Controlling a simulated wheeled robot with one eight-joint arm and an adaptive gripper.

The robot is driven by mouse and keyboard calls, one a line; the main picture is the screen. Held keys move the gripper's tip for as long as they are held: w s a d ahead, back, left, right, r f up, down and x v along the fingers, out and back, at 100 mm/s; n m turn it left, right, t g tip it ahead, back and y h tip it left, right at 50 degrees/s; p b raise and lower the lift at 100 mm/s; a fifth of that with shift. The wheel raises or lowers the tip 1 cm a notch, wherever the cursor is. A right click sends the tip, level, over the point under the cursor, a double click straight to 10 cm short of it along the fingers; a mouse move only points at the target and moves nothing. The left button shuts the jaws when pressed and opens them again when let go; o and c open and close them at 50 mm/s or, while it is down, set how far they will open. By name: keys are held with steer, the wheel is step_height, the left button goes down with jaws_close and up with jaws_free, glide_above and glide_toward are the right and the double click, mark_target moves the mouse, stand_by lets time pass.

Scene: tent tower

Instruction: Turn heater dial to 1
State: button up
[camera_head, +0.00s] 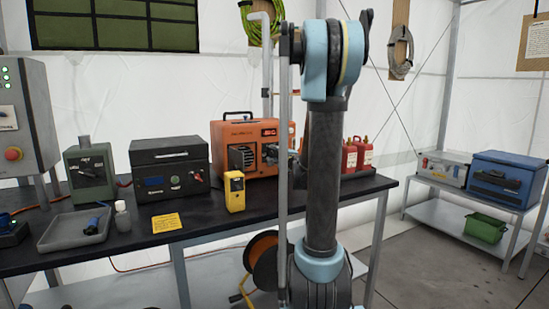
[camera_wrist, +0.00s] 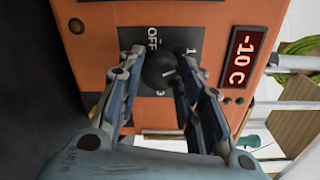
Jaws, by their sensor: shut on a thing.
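The orange heater (camera_head: 232,131) stands on the dark table in the head view, partly hidden behind my arm. In the wrist view its front panel (camera_wrist: 203,18) fills most of the picture, turned sideways. The round black heater dial (camera_wrist: 158,72) sits on a dark plate marked OFF, 1 and 3; another mark is hidden. I cannot clearly tell which mark the dial points to. My gripper (camera_wrist: 160,60) has one finger on each side of the dial and is shut on it. A red display (camera_wrist: 243,57) beside the dial reads -10 C.
A yellow handheld device (camera_head: 234,191) stands in front of the heater, and a black case (camera_head: 169,167) is to its left. Red bottles (camera_head: 357,153) stand right of my arm. A cable reel (camera_head: 262,257) is below the table.

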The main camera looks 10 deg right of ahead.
steer(key=shift+s+a+f, duration=0.1)
steer(key=shift+s, duration=0.05)
stand_by(0.3)
steer(key=o, duration=1.1)
steer(key=shift+c, duration=0.2)
steer(key=v, duration=1.1)
steer(key=shift+s, duration=0.3)
